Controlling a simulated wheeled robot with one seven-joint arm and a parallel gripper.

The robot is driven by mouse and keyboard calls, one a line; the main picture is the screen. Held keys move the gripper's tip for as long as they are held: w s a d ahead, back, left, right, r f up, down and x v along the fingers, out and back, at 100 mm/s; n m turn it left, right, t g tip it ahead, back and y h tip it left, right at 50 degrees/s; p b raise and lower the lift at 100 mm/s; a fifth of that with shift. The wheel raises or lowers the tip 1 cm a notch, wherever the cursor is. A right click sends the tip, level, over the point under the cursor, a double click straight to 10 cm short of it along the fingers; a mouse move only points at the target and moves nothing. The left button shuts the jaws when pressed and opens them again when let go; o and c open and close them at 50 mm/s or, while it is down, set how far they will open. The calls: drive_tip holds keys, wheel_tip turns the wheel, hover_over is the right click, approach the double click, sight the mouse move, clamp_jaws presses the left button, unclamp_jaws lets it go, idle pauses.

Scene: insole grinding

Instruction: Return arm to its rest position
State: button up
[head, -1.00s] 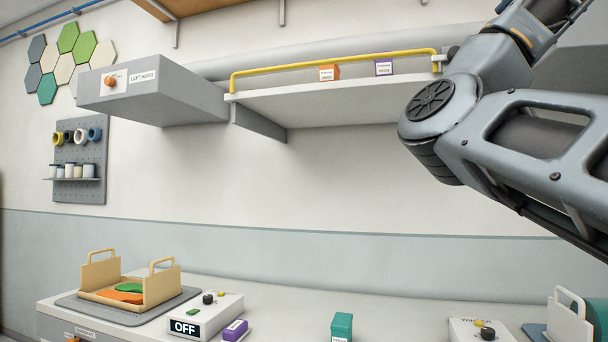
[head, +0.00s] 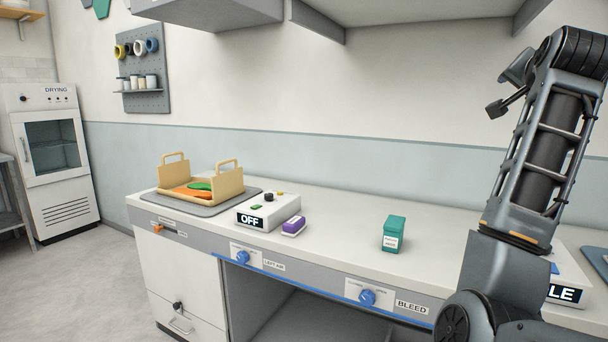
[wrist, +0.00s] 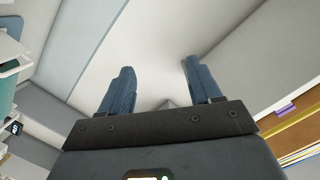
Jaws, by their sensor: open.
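My gripper (wrist: 158,80) shows in the wrist view with its two blue-grey fingers spread apart and nothing between them. Behind the fingers are pale wall surfaces. In the head view my arm stands folded at the right side, raised above the bench (head: 350,215); the gripper's fingers cannot be made out there.
Shelf and hood hang above. A drying cabinet (head: 55,160) stands far left, with open floor before it.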

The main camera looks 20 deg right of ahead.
drive_tip(key=a+f+n+t+y, duration=0.1)
drive_tip(key=a+f+n, duration=0.3)
drive_tip(key=f, duration=0.8)
drive_tip(key=a+f+n+t+y, duration=0.1)
drive_tip(key=a+f+n, duration=0.2)
drive_tip(key=a+f, duration=0.55)
drive_tip(key=s+a+f+n+y, duration=0.1)
drive_tip(key=s+a+f+n, duration=0.15)
drive_tip(key=f, duration=0.35)
drive_tip(key=s+a+f+n+t+y, duration=0.1)
drive_tip(key=s+a+f, duration=0.3)
drive_tip(key=f, duration=0.2)
drive_tip(key=s+a+f+n+y, duration=0.1)
drive_tip(key=s+a+f+n, duration=0.15)
drive_tip(key=f, duration=0.35)
drive_tip(key=s+a+f+n+y, duration=0.1)
drive_tip(key=s+a+f+y, duration=0.1)
drive_tip(key=s+a, duration=0.45)
drive_tip(key=s+a+f+n+y, duration=0.15)
drive_tip(key=s+a, duration=0.25)
drive_tip(key=s, duration=0.6)
drive_tip(key=s+a+f+n+y, duration=0.1)
drive_tip(key=s+a+f+y, duration=0.15)
drive_tip(key=s+a, duration=0.4)
drive_tip(key=a+v, duration=0.1)
drive_tip(key=v, duration=0.9)
drive_tip(key=shift+s+a+f+y, duration=0.2)
drive_tip(key=shift+y, duration=0.2)
